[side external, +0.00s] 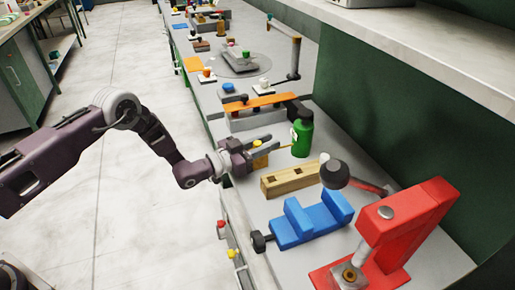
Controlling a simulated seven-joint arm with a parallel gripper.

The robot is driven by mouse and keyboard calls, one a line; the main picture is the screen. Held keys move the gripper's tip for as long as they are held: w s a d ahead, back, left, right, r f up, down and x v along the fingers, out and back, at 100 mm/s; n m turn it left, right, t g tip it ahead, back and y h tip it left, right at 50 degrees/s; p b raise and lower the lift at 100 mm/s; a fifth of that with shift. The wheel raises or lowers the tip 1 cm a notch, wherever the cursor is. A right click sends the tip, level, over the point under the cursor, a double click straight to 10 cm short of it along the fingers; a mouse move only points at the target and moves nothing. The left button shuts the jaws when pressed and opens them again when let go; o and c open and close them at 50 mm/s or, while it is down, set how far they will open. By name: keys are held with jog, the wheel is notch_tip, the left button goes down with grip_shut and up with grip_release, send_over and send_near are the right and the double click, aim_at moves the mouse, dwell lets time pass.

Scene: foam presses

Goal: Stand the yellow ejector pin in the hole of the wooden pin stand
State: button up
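My gripper (275,142) reaches in from the left, low over the bench, with its two fingers spread apart. A yellow piece, seemingly the head of the yellow ejector pin (257,143), shows between the fingers near their base. A thin yellowish length shows just beyond the fingertips; I cannot tell whether it belongs to the pin. I cannot tell whether the fingers touch the pin. A small wooden block (261,161) is partly hidden under the fingers. A longer wooden block (290,179) with square holes in its top lies to the right; which block is the pin stand is unclear.
A green bottle (302,136) stands just beyond the fingertips. A blue block fixture (312,219), a dark round-headed tool (335,173) and a red press (403,230) fill the near bench. An orange bar (262,104) on a grey base lies behind the gripper.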

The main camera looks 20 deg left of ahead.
grip_shut()
jog(key=shift+r, duration=0.15)
notch_tip(320, 180, up, 9)
jog(key=s+d+r, duration=0.1)
jog(key=s+d, duration=0.6)
jog(key=s, duration=0.1)
jog(key=shift+d+r, duration=0.2)
jog(key=shift+d, duration=0.05)
